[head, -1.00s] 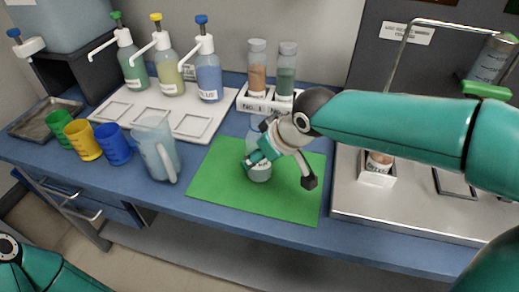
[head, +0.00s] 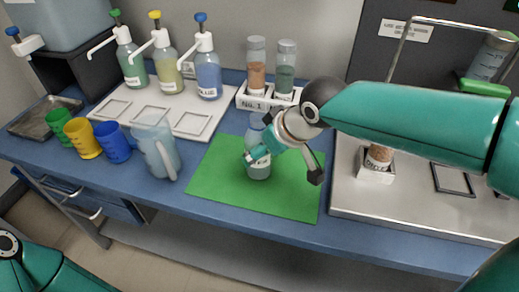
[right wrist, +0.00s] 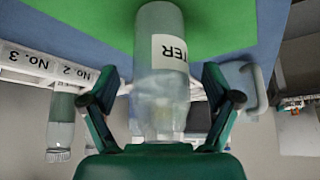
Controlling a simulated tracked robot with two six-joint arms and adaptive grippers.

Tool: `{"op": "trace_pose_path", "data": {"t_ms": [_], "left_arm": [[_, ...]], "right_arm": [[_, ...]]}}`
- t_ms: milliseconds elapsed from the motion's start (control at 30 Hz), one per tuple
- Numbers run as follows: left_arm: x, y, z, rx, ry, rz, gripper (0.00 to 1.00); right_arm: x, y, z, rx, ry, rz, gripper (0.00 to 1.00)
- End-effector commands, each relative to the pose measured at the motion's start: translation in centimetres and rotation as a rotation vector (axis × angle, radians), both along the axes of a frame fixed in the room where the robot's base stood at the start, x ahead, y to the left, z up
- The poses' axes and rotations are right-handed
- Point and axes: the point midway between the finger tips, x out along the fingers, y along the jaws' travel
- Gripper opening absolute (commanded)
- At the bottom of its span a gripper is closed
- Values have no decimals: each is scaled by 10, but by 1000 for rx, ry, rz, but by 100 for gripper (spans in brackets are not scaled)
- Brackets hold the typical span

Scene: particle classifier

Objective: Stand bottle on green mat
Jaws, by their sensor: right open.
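A clear bottle (head: 258,167) with a white label stands upright on the green mat (head: 222,184). In the right wrist view the bottle (right wrist: 160,75) shows the letters "TER" on its label, and its base meets the green mat (right wrist: 105,20). My right gripper (head: 262,150) is at the bottle, at the height of its upper part. In the right wrist view its two fingers (right wrist: 160,100) are spread on either side of the bottle with gaps. My left gripper is not in view; only part of my left arm shows at the lower left of the head view.
A jug (head: 156,148) stands left of the mat, beside green, yellow and blue cups (head: 84,140). Behind are pump bottles (head: 208,78) on a white tray and a rack (head: 262,103) with two bottles. A metal tray (head: 400,208) lies to the right.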

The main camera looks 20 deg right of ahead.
Motion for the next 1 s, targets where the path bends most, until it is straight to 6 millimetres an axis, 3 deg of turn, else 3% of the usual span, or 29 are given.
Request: {"op": "trace_pose_path", "data": {"t_ms": [200, 400, 600, 1000], "left_arm": [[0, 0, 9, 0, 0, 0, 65], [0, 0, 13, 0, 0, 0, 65], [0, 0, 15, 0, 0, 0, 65], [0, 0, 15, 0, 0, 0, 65]], "right_arm": [[-22, -9, 42, 2, -6, -1, 88], [-39, -16, 69, 2, -3, 1, 88], [-47, -18, 79, 1, 0, 1, 88], [-47, -18, 80, 1, 0, 1, 88]]}}
